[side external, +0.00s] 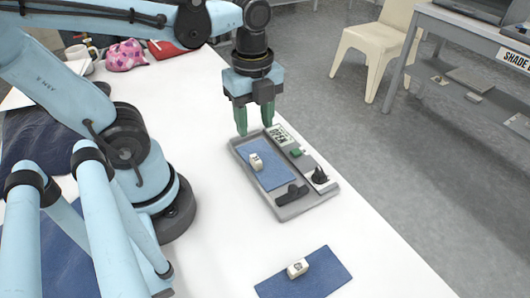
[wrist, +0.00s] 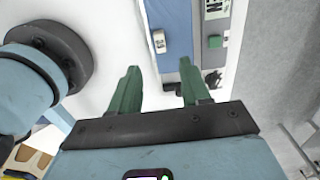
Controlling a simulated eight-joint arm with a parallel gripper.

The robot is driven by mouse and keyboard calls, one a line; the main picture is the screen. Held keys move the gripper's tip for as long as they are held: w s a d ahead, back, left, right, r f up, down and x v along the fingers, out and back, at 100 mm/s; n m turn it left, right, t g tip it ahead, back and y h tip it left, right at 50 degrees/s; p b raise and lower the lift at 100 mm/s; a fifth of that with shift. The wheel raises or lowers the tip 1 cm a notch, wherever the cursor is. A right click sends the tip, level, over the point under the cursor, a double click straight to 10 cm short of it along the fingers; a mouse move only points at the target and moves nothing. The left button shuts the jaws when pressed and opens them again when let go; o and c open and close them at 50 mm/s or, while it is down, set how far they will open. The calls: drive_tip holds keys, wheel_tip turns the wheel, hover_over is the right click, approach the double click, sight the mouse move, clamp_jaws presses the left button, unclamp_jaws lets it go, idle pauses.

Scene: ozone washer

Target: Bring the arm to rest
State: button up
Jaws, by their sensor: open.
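My gripper (side external: 255,118) points down over the far left end of the grey washer tray (side external: 328,196) in the side external view. Its green fingers are apart with nothing between them. In the wrist view the open fingers (wrist: 158,88) show with the tray's blue mat (wrist: 180,25) beyond them. A small white block (side external: 256,162) sits on the tray's blue mat; it also shows in the wrist view (wrist: 159,41). The tray also has a green button (side external: 297,152), a black knob (side external: 319,175), a dark handle (side external: 291,194) and an "OPEN" label (side external: 279,135).
A second blue mat (side external: 325,275) with a white block (side external: 297,268) lies nearer on the white table (side external: 215,240). A pink patterned cloth (side external: 125,55), a mug (side external: 78,54) and a red item (side external: 165,49) are at the back left. A cream chair (side external: 372,40) stands beyond the table.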

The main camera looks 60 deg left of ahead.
drive_tip(key=w+r+n+t, duration=0.1)
drive_tip(key=w+n+t, duration=0.5)
drive_tip(key=n, duration=1.2)
drive_tip(key=shift+r+t, duration=0.35)
drive_tip(key=shift+t, duration=0.25)
